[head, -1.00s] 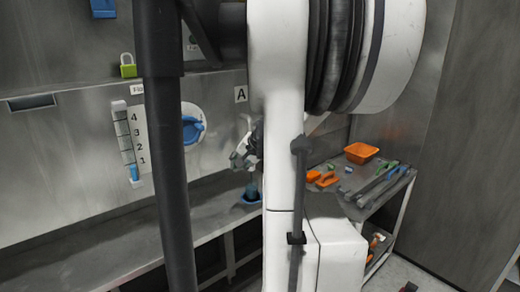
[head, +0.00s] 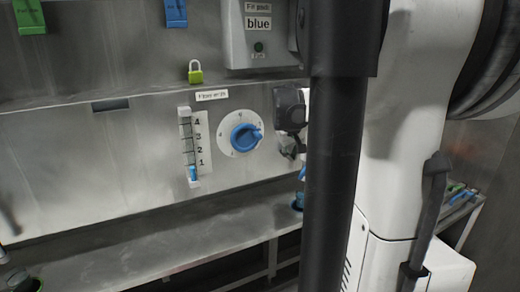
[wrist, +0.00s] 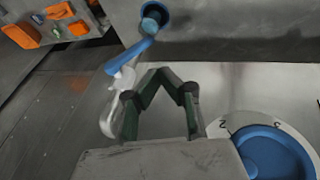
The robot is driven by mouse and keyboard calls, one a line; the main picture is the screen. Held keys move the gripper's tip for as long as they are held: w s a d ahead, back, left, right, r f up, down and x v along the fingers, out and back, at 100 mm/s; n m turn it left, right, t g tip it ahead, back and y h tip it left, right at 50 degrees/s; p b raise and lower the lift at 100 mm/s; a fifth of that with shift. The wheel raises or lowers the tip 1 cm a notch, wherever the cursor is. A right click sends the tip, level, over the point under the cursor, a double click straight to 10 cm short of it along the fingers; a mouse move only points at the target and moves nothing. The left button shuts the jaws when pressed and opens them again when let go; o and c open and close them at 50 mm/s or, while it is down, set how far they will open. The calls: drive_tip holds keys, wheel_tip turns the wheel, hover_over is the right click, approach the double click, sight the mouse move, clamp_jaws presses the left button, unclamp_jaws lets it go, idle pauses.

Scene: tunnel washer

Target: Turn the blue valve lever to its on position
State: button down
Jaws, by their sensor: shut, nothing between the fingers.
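The blue valve lever (wrist: 128,56) shows in the wrist view, slanting down-left from a round blue valve base (wrist: 155,16). A pale grey piece overlaps its lower end; I cannot tell what it belongs to. My gripper (wrist: 158,74) is shut and empty, its dark green fingers just below and right of the lever; contact cannot be told. In the head view my gripper (head: 291,149) is small, in front of the panel. A bit of the lever (head: 302,173) and the valve base (head: 298,201) show below it, partly hidden by my dark column.
A blue rotary dial (head: 245,138) is on the panel left of my gripper; it also shows close by in the wrist view (wrist: 270,155). A level gauge (head: 193,150), a green padlock (head: 195,72) and a steel ledge (head: 160,238) are nearby. Orange items (wrist: 60,12) lie on a cart.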

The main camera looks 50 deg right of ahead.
sight(307, 168)
drive_tip(key=d+f, duration=0.5)
drive_tip(key=f, duration=0.2)
drive_tip(key=shift+p, duration=0.45)
drive_tip(key=shift+s+d+f, duration=0.1)
